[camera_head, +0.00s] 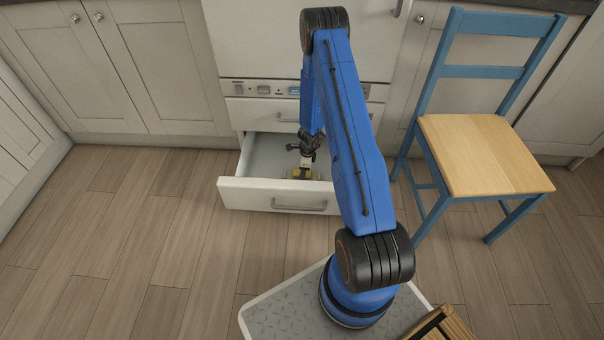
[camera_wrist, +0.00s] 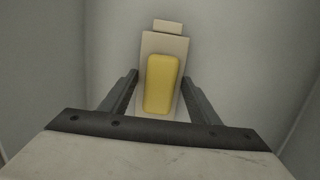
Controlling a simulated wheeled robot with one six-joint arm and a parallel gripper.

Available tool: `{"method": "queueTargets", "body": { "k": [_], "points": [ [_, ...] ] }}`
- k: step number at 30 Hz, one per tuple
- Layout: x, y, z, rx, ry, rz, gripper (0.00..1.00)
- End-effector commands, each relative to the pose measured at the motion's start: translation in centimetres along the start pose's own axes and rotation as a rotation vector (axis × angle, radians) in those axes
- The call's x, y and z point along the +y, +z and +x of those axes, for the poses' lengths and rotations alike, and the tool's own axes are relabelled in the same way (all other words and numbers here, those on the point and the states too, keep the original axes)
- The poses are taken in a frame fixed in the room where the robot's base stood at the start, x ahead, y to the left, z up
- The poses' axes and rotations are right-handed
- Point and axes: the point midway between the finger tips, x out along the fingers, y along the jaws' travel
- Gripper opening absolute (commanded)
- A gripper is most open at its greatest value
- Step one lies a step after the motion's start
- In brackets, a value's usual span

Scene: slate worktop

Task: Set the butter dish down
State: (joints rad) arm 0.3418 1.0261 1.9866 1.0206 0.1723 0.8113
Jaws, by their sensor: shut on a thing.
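The butter dish (camera_wrist: 152,44) is a pale, cream rectangular dish with a small tab at its far end. A yellow block of butter (camera_wrist: 161,84) lies on it. My gripper (camera_wrist: 159,80) is shut on the dish, with one dark finger along each long side. In the head view, my gripper (camera_head: 305,162) points down inside the open drawer (camera_head: 243,193), and a bit of yellow shows below it near the drawer front. The fingers and arm hide part of the dish. I cannot tell whether the dish touches the drawer floor.
The drawer is pulled out below a white panel with small switches (camera_head: 264,89). Its walls stand close around my gripper, and the visible floor around the dish is bare. A blue chair (camera_head: 480,155) with a wooden seat stands to the right. Wooden floor lies open to the left.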

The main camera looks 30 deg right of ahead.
Motion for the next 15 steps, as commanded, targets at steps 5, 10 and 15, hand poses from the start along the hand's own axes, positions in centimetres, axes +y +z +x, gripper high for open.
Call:
{"method": "queueTargets", "body": {
  "k": [5, 10, 15],
  "points": [
    [-0.8, -0.1, 0.0, 0.001, -0.001, 0.0, 0.23],
    [-0.9, -0.2, 0.8, 0.002, 0.001, 0.001, 0.23],
    [-0.9, -0.2, 1.1, 0.001, -0.001, 0.001, 0.23]
  ]
}}
